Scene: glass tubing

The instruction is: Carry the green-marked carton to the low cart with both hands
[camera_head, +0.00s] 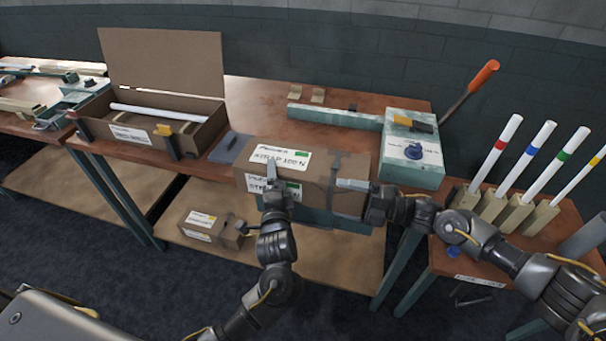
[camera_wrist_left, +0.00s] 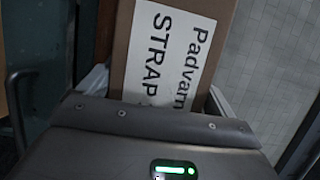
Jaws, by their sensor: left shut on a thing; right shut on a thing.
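The green-marked carton (camera_head: 322,164) is a brown box with a white label and a dark strap, at the front edge of the bench in the head view. My left gripper (camera_head: 271,178) is shut on its near left part. My right gripper (camera_head: 352,187) is shut on its right part. In the left wrist view, the labelled carton (camera_wrist_left: 125,55) sits between the left gripper's fingers (camera_wrist_left: 160,100). A teal surface shows just below the carton; I cannot tell whether they touch. I cannot make out the low cart in either view.
A yellow-marked carton (camera_head: 212,228) sits on the bench's lower shelf (camera_head: 300,255). An open box (camera_head: 160,100) with a white tube and a teal device (camera_head: 412,150) stand on the bench. Colour-banded tubes (camera_head: 533,152) stand in wooden blocks at right. Dark floor (camera_head: 90,270) shows at left.

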